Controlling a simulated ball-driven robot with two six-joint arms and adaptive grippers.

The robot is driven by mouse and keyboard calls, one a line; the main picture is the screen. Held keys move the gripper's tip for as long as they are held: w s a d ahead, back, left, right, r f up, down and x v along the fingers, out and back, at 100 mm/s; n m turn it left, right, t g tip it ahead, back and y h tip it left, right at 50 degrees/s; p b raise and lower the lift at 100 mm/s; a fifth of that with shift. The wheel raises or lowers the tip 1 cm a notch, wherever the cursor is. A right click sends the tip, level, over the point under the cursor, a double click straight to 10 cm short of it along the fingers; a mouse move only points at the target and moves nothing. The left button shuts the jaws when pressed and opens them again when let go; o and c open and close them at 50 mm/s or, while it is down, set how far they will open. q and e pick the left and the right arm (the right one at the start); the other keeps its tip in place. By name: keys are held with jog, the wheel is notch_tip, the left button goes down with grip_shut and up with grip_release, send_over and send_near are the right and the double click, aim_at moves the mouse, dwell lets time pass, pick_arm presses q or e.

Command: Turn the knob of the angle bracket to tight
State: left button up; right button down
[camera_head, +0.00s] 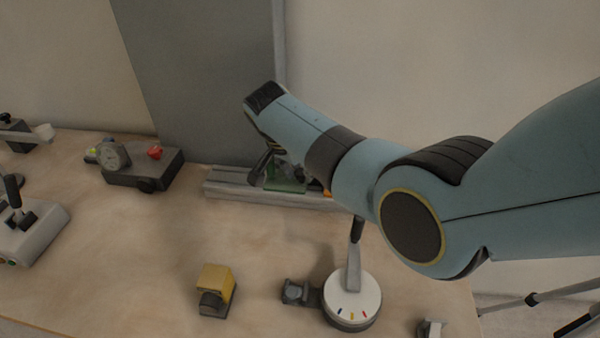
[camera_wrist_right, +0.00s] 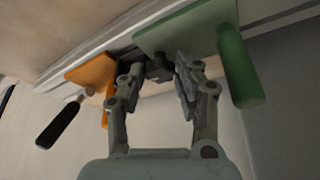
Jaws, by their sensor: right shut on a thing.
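My right gripper (camera_wrist_right: 161,76) is shut on a small dark knob (camera_wrist_right: 157,65) in the right wrist view, with a fingertip on each side. The knob sits between an orange plate (camera_wrist_right: 90,72) and a green plate (camera_wrist_right: 180,32); I cannot tell which part is the angle bracket. The green plate has a green handle beside it, and a black-handled lever is near the orange one. In the head view my right arm covers much of this spot; a bit of the green plate (camera_head: 287,178) shows below the wrist. The knob's setting cannot be read.
A pale metal rail (camera_head: 228,186) runs along the back of the table, before a grey panel (camera_head: 205,70). A dark box with a gauge (camera_head: 140,178) stands to the left. A yellow block (camera_head: 215,280) and a round white dial base (camera_head: 352,297) stand in front.

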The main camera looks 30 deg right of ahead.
jog(key=shift+m, duration=0.4)
jog(key=c, duration=0.9)
grip_release()
jog(key=shift+c, duration=0.2)
jog(key=shift+a+r, duration=0.1)
jog(key=shift+r, duration=0.05)
jog(key=v, duration=1.1)
jog(key=shift+r, duration=0.35)
jog(key=shift+w+a, duration=0.1)
jog(key=shift+w, duration=0.05)
